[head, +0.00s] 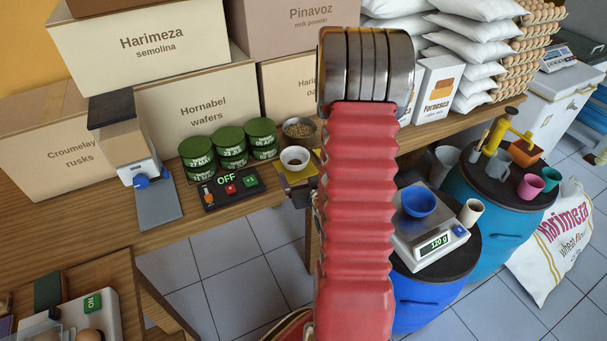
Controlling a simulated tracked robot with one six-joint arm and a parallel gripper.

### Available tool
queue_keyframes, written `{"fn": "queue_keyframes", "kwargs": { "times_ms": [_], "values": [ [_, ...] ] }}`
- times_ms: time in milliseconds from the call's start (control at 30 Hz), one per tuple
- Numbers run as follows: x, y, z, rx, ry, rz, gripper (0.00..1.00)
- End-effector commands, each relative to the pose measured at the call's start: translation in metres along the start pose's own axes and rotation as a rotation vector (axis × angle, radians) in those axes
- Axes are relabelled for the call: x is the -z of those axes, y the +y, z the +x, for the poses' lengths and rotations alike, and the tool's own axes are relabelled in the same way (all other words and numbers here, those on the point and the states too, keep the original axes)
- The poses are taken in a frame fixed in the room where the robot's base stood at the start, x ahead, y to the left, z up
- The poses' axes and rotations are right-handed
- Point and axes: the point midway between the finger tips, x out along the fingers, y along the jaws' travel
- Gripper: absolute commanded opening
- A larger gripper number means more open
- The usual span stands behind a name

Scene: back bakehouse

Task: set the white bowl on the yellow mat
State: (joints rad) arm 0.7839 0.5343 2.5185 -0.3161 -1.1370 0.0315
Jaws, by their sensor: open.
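The white bowl (294,155) stands upright in the head view, left of my red arm. It appears to rest on the yellow mat (287,179), whose right part is hidden by my arm. My gripper (308,173) shows only in part, as dark pieces at the arm's left edge close to the bowl and mat. It is open. Most of it is hidden behind the arm, and I cannot tell whether it touches the bowl.
A bowl of grains (299,129) stands just behind the white bowl. Stacked green tins (230,145) and a switch panel (231,189) are to the left. Cartons (200,115) line the back. A scale (428,235) with a blue bowl (418,201) stands on a drum to the right.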

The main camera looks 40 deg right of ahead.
Motion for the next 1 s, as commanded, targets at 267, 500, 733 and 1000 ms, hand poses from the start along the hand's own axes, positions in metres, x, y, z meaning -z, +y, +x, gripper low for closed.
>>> {"fn": "queue_keyframes", "kwargs": {
  "times_ms": [267, 500, 733, 1000],
  "values": [
    [0.0, 0.0, 0.0, 0.0, 0.0, 0.0, 0.93],
    [0.0, 0.0, 0.0, 0.0, -0.001, -0.001, 0.93],
    [0.015, -0.014, 0.001, 0.013, -0.032, -0.027, 0.93],
    [0.049, -0.055, -0.01, 0.046, -0.133, -0.09, 0.93]
  ]
}}
